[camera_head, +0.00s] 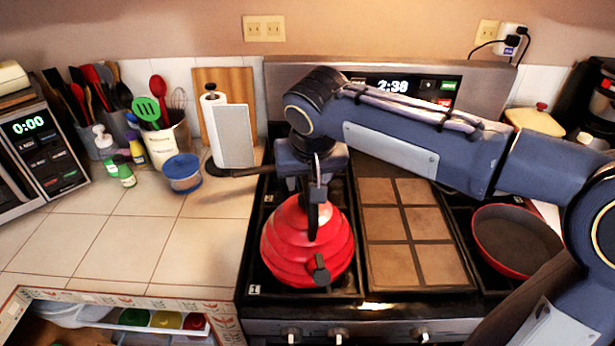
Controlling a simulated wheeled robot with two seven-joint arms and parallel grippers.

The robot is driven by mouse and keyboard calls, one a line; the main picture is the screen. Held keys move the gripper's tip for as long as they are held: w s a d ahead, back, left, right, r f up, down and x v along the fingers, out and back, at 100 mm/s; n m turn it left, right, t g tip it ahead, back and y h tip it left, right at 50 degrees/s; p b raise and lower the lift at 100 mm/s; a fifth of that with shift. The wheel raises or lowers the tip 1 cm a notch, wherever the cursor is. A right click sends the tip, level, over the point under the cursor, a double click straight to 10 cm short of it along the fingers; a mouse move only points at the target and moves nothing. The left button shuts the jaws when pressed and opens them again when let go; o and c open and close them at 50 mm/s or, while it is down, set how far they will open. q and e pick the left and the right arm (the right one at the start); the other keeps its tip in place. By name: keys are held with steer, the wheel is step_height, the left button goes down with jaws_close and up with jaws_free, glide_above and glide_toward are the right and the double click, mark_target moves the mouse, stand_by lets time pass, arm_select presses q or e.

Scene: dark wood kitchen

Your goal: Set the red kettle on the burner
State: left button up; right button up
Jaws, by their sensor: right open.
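The red kettle (285,246) stands upright on the left side of the black stove (247,255), over the left front burner area. Its dark spout points toward the front. My right gripper (316,205) is above the kettle at its dark handle, pointing down. Its jaws are open, and the handle shows at or between the fingers; I cannot tell whether they touch. The burner under the kettle is hidden. My left gripper is not in view.
A red pan (517,240) sits on the right burners. A flat tiled griddle (415,230) covers the stove's middle.

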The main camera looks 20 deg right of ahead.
steer(key=v, duration=1.2)
steer(key=s+d+f+y, duration=0.2)
steer(key=s+d+f, duration=0.2)
steer(key=s+f, duration=0.4)
steer(key=s+d+f+t+y, duration=0.1)
steer(key=s+d+f, duration=0.3)
steer(key=s+f, duration=0.5)
steer(key=shift+s+f+m+y+p, duration=0.35)
steer(key=shift+f+y, duration=0.25)
steer(key=shift+f, duration=1.25)
